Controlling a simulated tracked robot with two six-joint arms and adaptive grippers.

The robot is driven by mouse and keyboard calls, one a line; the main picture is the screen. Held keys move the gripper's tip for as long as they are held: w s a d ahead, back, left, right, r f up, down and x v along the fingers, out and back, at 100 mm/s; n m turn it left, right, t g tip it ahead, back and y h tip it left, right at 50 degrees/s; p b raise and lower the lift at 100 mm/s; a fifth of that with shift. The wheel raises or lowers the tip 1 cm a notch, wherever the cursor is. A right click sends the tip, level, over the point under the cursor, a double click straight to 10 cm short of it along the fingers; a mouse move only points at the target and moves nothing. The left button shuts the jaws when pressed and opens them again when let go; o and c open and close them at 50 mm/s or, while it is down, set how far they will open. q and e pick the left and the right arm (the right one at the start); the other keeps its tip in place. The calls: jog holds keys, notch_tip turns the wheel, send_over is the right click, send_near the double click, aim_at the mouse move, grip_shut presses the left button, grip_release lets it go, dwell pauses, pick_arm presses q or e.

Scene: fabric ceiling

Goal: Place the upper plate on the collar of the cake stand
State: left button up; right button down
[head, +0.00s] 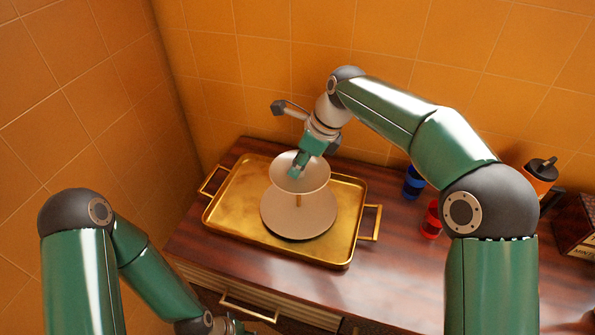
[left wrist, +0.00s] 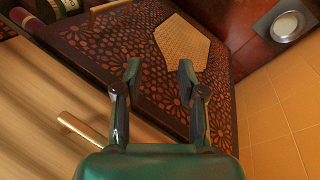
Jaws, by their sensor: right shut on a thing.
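The cake stand's wide pale lower plate (head: 285,222) lies on a gold tray (head: 225,226). A short brass post (head: 298,201) shows above its middle. The smaller pale upper plate (head: 312,181) is over the post, and my right gripper (head: 296,172) is shut on it from above. The collar is hidden under the upper plate, so I cannot tell whether they touch. My left gripper (left wrist: 160,67) is open and empty in the left wrist view, over a dark patterned surface (left wrist: 165,95). In the head view it is mostly cut off at the bottom edge.
The tray has raised handles and stands on a wooden cabinet top (head: 400,255). A blue cup (head: 413,183), a red cup (head: 431,218) and an orange container (head: 539,177) stand to the right. Orange tiled walls close the back and left. A drawer handle (head: 248,308) shows in front.

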jog(key=shift+f, duration=1.2)
jog(key=shift+f, duration=0.1)
jog(key=c, duration=0.9)
grip_release()
jog(key=v, duration=1.2)
